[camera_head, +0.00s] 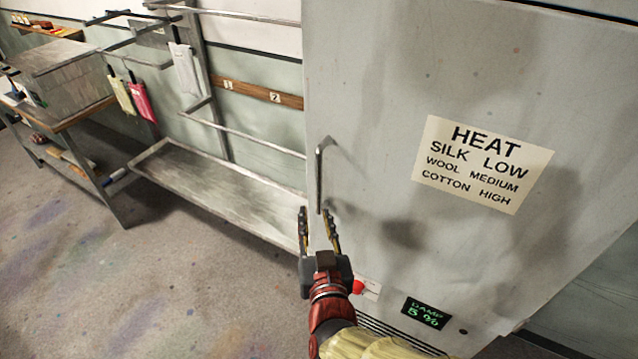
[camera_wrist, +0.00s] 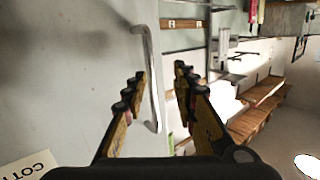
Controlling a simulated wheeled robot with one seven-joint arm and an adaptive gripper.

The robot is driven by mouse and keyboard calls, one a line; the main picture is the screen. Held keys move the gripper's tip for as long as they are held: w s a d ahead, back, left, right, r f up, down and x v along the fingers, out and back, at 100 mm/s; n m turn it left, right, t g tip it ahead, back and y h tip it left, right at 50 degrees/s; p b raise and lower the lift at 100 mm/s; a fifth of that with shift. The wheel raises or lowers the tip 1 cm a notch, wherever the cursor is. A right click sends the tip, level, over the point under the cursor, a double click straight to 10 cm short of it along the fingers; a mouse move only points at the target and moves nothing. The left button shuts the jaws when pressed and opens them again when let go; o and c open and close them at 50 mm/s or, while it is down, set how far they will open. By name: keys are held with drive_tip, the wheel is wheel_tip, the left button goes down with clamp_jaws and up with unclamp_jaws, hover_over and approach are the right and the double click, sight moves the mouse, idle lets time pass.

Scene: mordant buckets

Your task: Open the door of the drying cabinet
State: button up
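The drying cabinet's door (camera_head: 400,90) is a large pale grey panel on the right of the head view, and it looks closed. Its bar handle (camera_head: 320,178) is a thin upright metal bar near the door's left edge. My gripper (camera_head: 319,217) is open at the handle's lower end, with one finger to each side of it in the picture. In the wrist view the handle (camera_wrist: 152,80) runs between the two open fingers (camera_wrist: 160,85), with gaps visible on both sides. I cannot tell whether it lies fully within the fingers' depth.
A paper heat label (camera_head: 480,165) is on the door, with a green display (camera_head: 426,313) and a red knob (camera_head: 358,287) below. A metal drip tray (camera_head: 215,185) and rack stand left of the cabinet. A workbench (camera_head: 75,118) is farther left. The floor (camera_head: 180,290) at front left is clear.

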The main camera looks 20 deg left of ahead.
sight(319, 186)
drive_tip(key=shift+t, duration=0.9)
drive_tip(key=w+a+r, duration=0.1)
drive_tip(key=w, duration=0.1)
drive_tip(key=w+a+r+b, duration=0.1)
drive_tip(key=w, duration=0.2)
drive_tip(key=w+r, duration=0.1)
drive_tip(key=w, duration=0.1)
drive_tip(key=shift+w+a+r, duration=0.1)
drive_tip(key=shift+w+a, duration=0.25)
drive_tip(key=shift+a, duration=0.05)
clamp_jaws()
